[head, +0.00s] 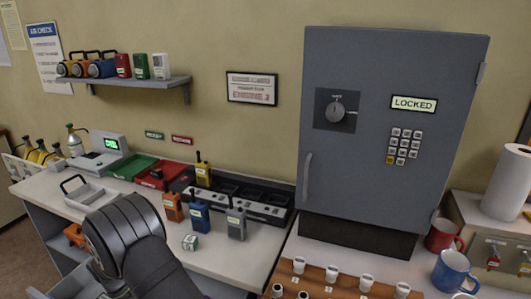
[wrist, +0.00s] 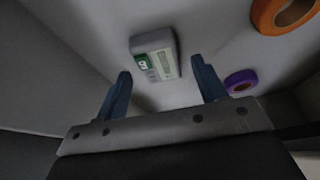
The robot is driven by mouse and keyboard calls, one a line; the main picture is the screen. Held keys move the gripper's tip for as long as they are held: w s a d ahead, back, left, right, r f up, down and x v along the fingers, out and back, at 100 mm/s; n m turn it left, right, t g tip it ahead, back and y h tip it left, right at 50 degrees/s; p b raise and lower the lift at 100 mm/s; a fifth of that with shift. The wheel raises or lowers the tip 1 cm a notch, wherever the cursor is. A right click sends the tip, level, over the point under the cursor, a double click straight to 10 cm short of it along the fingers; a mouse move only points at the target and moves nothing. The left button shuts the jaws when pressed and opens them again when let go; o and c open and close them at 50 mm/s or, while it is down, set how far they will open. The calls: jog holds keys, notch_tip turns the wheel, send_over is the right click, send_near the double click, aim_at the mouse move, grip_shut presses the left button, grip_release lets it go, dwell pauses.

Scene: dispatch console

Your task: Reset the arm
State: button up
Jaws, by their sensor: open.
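My gripper (wrist: 160,68) shows in the wrist view with its two blue fingers apart and nothing held between them. A small grey device (wrist: 155,55) with a green patch and a pale display lies beyond the fingertips, in line with the gap between them. I cannot tell how far below the fingers it is. In the head view my dark arm reaches down at the lower left over the front of the counter (head: 235,262); my gripper is hidden there.
An orange ring (wrist: 285,12) and a purple ring (wrist: 240,82) lie right of the device, near pale walls. Radios, including a yellow one (head: 203,170), stand on the counter by a charger rack (head: 245,200). A grey cabinet (head: 390,130) reads LOCKED; mugs (head: 453,270) stand right.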

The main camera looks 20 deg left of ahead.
jog(key=shift+x, duration=0.85)
notch_tip(320, 180, up, 4)
jog(key=shift+r, duration=0.1)
jog(key=w+d+r+n, duration=0.1)
jog(key=w+d+r, duration=0.4)
jog(key=d, duration=0.7)
jog(key=w+d+r+n, duration=0.1)
jog(key=w+d+r, duration=0.5)
jog(key=d+r, duration=0.3)
jog(key=w+d+r+n+t, duration=0.1)
jog(key=w+d+r, duration=0.5)
jog(key=d, duration=0.9)
jog(key=shift+d+r, duration=0.15)
jog(key=shift+r, duration=0.4)
jog(key=shift+d+r, duration=0.15)
jog(key=shift+r, duration=0.4)
jog(key=w+d+r+n, duration=0.1)
jog(key=w+d+r, duration=0.1)
jog(key=w+d, duration=0.2)
jog(key=shift+d+t, duration=0.3)
jog(key=shift+d, duration=1.05)
jog(key=shift+o, duration=0.4)
jog(key=shift+r, duration=0.15)
